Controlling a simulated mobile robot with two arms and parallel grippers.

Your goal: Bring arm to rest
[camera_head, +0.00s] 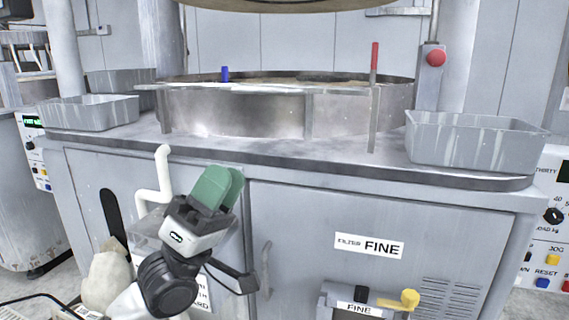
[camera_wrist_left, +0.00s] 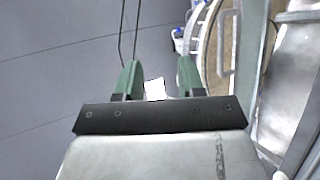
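My left gripper (camera_head: 218,187) has green fingers and points up in front of the grey cabinet. In the left wrist view its two fingertips (camera_wrist_left: 158,65) stand apart with a clear gap between them. A small white patch shows low between the fingers in that view, and I cannot tell what it is. No object is seen gripped. My left arm comes up from the bottom of the head view. My right gripper is not in view.
The cabinet (camera_head: 320,225) carries a round metal polishing basin (camera_head: 245,115). Grey trays (camera_head: 475,142) (camera_head: 88,112) stand at both sides. A red-topped rod (camera_head: 374,100) rises at the basin's front right.

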